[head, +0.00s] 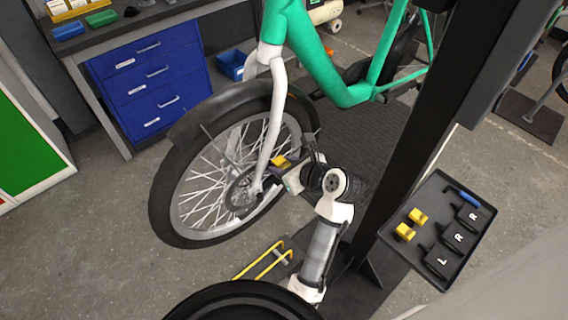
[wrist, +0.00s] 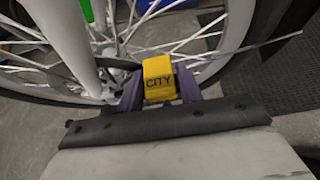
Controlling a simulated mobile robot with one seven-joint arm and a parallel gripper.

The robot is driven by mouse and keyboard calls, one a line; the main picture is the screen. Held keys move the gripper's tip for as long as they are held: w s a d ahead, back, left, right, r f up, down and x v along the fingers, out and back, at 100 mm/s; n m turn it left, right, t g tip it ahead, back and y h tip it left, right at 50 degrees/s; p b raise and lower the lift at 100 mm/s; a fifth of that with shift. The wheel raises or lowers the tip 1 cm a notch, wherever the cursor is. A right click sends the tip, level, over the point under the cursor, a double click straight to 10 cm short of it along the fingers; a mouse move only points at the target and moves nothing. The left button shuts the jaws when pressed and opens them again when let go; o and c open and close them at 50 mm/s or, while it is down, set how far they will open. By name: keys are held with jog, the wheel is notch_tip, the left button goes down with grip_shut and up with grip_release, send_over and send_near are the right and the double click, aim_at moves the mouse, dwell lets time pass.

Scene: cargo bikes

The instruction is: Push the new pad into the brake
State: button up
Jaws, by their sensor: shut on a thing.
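My gripper (wrist: 158,90) is shut on a yellow pad (wrist: 158,70) marked CITY, which sits between its two purple fingers. The pad also shows in the head view (head: 281,162), held just right of the white fork leg. The brake is at the hub of the front wheel, where a small disc (head: 240,192) shows behind the fork. In the wrist view the fork leg (wrist: 70,40) and spokes stand behind and left of the pad. The brake's opening is not clearly visible, and I cannot tell whether the pad touches it.
A dark post (head: 420,110) stands between bike and tray. A yellow rack (head: 262,262) lies below the wheel.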

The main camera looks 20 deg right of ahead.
jog(key=shift+f, duration=0.2)
jog(key=o, duration=0.9)
jog(key=shift+f, duration=0.15)
jog(key=shift+c, duration=0.2)
jog(key=shift+o, duration=0.3)
jog(key=shift+s+f, duration=0.1)
jog(key=shift+a, duration=0.1)
jog(key=b+v, duration=0.1)
jog(key=v, duration=1.3)
jog(key=shift+r, duration=0.35)
